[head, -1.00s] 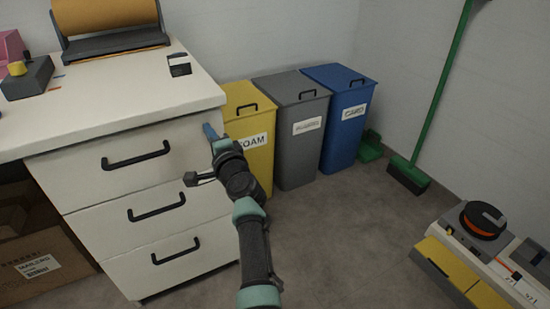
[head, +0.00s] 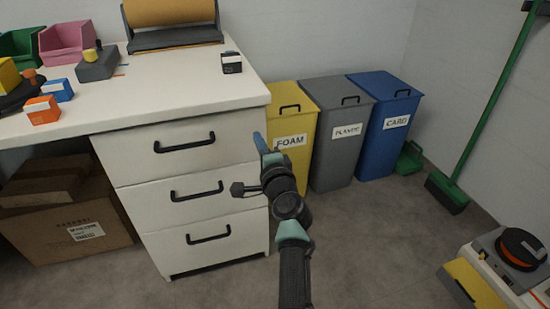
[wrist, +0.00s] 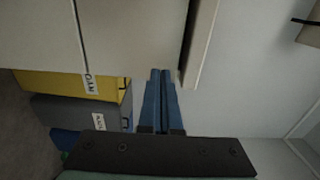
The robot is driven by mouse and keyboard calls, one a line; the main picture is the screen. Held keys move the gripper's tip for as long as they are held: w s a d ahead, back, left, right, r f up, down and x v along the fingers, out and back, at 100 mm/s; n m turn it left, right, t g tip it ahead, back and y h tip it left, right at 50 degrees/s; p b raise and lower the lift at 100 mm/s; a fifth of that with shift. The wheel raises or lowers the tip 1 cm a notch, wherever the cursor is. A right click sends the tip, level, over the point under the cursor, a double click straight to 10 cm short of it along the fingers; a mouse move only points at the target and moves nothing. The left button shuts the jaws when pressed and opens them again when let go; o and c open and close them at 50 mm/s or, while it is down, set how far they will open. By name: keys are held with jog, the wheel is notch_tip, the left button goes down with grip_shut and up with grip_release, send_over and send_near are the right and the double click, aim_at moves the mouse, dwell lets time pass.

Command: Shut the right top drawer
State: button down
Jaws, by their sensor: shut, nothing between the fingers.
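The right top drawer (head: 150,163) is the upper of three white drawers under the worktop, with a black bar handle (head: 185,147). Its front looks about flush with the drawers below, and I see no clear gap. My gripper (head: 260,143) is shut and empty, its blue fingers beside the right end of this drawer front and below the worktop edge. In the wrist view the shut fingers (wrist: 160,72) point toward the edge of a white drawer front (wrist: 125,35), near the worktop edge. I cannot tell whether they touch it.
Yellow (head: 295,140), grey (head: 340,150) and blue (head: 387,140) bins stand right of the drawers. A green broom (head: 480,130) leans at the right, near a machine (head: 505,270). A carton (head: 65,230) sits under the worktop (head: 170,90). Floor in front is free.

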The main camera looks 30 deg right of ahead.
jog(key=p+v, duration=0.2)
jog(key=v, duration=0.5)
jog(key=shift+p, duration=0.3)
jog(key=a+r+n+t+y, duration=0.2)
jog(key=a+r+n, duration=0.6)
jog(key=r, duration=0.6)
jog(key=a+r+n+t+y, duration=0.25)
jog(key=a+r+n, duration=0.25)
jog(key=a+r, duration=0.6)
jog(key=s+a+r+n+t, duration=0.3)
jog(key=s+a+r+n, duration=0.15)
jog(key=s+r, duration=0.5)
jog(key=s+a+r+n+t, duration=0.2)
jog(key=s+a+r+n, duration=0.25)
jog(key=s+r, duration=0.5)
notch_tip(320, 180, up, 39)
jog(key=p, duration=3.6)
jog(key=shift+a+m+p, duration=0.4)
jog(key=shift+a, duration=0.05)
jog(key=shift+w+t+y, duration=0.1)
jog(key=shift+t+y, duration=0.15)
